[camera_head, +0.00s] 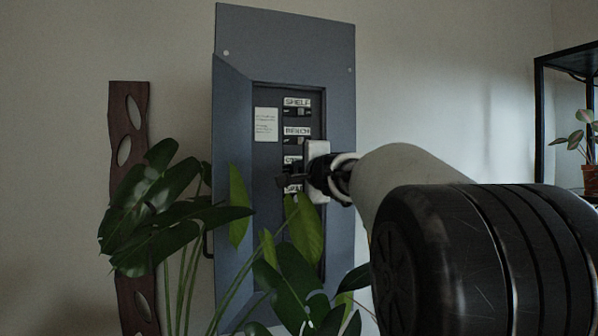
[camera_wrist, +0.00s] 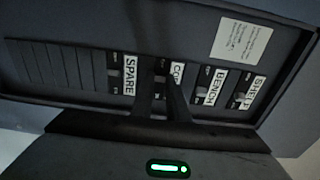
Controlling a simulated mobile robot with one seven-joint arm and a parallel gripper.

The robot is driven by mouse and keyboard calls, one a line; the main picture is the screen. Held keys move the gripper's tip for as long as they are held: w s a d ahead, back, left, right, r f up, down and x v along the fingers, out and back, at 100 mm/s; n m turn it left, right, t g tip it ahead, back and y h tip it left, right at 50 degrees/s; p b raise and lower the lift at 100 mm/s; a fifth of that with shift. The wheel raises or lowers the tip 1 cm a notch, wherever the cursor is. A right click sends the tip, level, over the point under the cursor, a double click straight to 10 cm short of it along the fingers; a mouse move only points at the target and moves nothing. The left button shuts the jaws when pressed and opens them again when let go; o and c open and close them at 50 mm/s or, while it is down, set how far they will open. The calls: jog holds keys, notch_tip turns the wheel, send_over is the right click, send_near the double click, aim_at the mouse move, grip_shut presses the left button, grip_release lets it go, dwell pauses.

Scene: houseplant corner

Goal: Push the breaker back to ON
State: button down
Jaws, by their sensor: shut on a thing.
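A blue-grey breaker panel (camera_head: 285,55) hangs on the wall, its door open to the left. A column of breakers shows, labelled SHELF (camera_head: 297,112), BENCH (camera_head: 296,140), one starting with C, and SPARE. In the wrist view the breaker whose label starts with CO (camera_wrist: 161,80) lies between SPARE (camera_wrist: 115,74) and BENCH (camera_wrist: 206,84). My gripper (camera_head: 282,182) reaches it from the right. In the wrist view my gripper's dark fingers (camera_wrist: 161,88) are shut on this breaker's handle. The fingers hide the handle and part of the label, so I cannot tell its position.
A leafy plant (camera_head: 180,200) stands in front of the panel's lower left, its leaves close below my gripper. A carved dark wood strip (camera_head: 127,120) hangs at left. A black shelf (camera_head: 540,110) with a potted plant (camera_head: 590,178) stands at right.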

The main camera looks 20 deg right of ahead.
jog(key=shift+d+n+y+b, duration=0.15)
jog(key=shift+d+n+y, duration=0.15)
jog(key=shift+n+y, duration=0.5)
jog(key=shift+d+n+y+b, duration=0.15)
jog(key=shift+d+n+y, duration=0.2)
jog(key=shift+y, duration=0.75)
jog(key=shift+w+d+n+g+y+p, duration=0.15)
jog(key=shift+n+g+y+p, duration=0.15)
jog(key=shift+n+y, duration=0.4)
jog(key=shift+s+d+n+g+y+p, duration=0.15)
jog(key=shift+n+g+y+p, duration=0.2)
jog(key=shift+y, duration=0.55)
jog(key=shift+w+d+n+g+y+p, duration=0.15)
jog(key=shift+n+y+p, duration=0.15)
jog(key=shift+n+y, duration=0.4)
jog(key=shift+y, duration=0.4)
jog(key=c, duration=1.7)
grip_release()
jog(key=v, duration=1.7)
jog(key=shift+s+r, duration=0.25)
jog(key=shift+s, duration=0.05)
